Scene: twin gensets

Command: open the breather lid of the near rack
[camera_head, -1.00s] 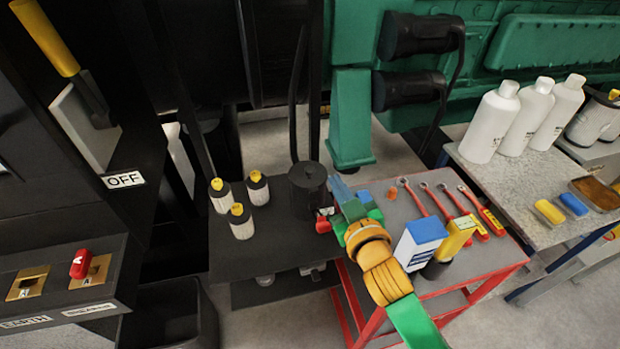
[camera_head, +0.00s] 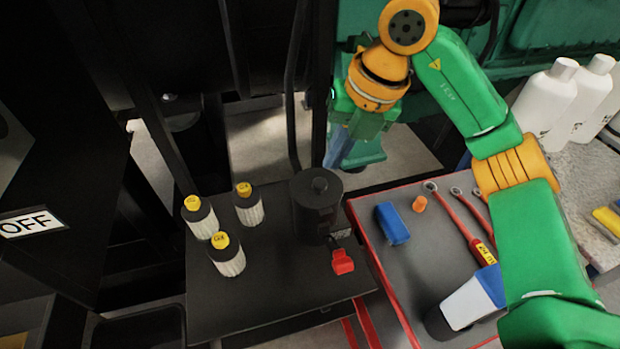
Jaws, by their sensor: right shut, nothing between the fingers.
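A black cylindrical canister (camera_head: 318,212) stands on the right end of the near black rack (camera_head: 270,290). Its flat round lid (camera_head: 318,186) with a small knob sits level on top and looks closed. A red lever (camera_head: 342,262) on a dark stem sticks out low at the canister's front right. My right gripper (camera_head: 336,158) is shut and empty, pointing down, above and behind the canister in the picture, apart from the lid and lever. My left gripper is not in view.
Several yellow-capped filters stand left of the canister; one filter (camera_head: 227,255) is nearest. The red-edged cart (camera_head: 400,280) at right holds a blue block (camera_head: 392,223), an orange piece (camera_head: 419,203) and wrenches. A dark hose (camera_head: 294,100) hangs behind the canister.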

